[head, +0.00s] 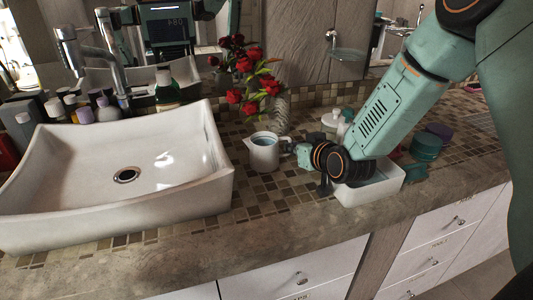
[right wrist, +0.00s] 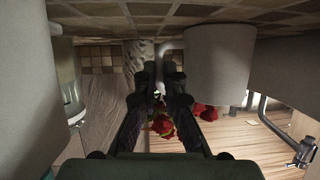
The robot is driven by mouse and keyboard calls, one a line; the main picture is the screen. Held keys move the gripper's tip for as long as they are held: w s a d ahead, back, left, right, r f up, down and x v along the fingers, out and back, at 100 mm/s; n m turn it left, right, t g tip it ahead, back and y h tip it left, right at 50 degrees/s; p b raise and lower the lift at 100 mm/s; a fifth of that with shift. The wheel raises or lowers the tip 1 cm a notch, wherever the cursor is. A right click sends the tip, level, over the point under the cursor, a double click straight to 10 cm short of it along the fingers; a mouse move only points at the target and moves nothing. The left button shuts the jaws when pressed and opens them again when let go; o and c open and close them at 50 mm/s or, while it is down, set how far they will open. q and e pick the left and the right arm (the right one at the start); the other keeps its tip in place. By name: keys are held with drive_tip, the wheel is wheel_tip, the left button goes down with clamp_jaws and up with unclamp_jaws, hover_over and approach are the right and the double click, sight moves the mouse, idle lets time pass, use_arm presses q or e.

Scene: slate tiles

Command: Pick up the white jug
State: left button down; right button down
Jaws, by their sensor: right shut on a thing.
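The white jug (head: 262,157) stands upright on the tiled counter, right of the sink, with an open top and bluish inside. My right gripper (head: 301,152) reaches it from the right, at its handle side. In the right wrist view the picture is upside down; the jug (right wrist: 218,62) hangs from the tiles at the top. There the fingers of my right gripper (right wrist: 160,75) are shut on the jug's handle (right wrist: 165,50). My left gripper is not in view.
A white sink (head: 205,160) fills the left. Red flowers in a vase (head: 281,112) stand behind the jug. A white open box (head: 378,189) is under my right wrist, with a lidded white pot (head: 331,121) behind. Teal jars (head: 426,147) stand farther right.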

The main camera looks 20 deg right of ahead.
drive_tip(key=shift+w+d, duration=0.1)
drive_tip(key=shift+d, duration=0.05)
drive_tip(key=shift+r, duration=0.15)
drive_tip(key=shift+r, duration=0.3)
wheel_tip(320, 180, up, 9)
drive_tip(key=p, duration=0.2)
drive_tip(key=shift+r, duration=0.1)
drive_tip(key=shift+r, duration=0.15)
